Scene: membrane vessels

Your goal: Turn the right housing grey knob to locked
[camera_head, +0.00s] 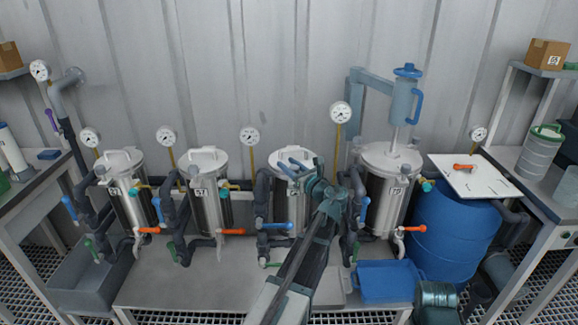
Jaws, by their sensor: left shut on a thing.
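Three similar steel housings with white lids stand in a row; the rightmost (279,199) is half hidden by my left arm. Its grey knob sits on the lid top and is mostly covered by my left gripper (294,166). The gripper comes in from the right of the lid, its fingers shut on the knob. The knob's exact angle cannot be told. The left housing (134,205) and middle housing (206,208) show pale bar-like knobs on their lids. My right gripper is not in view.
A larger steel vessel (383,165) stands right of the housings, near a blue barrel (455,240) with a white board (478,180). Dark pipes with orange, blue and green valve handles crowd the housings' fronts. A blue tray (386,292) lies in front. Gauges stand behind.

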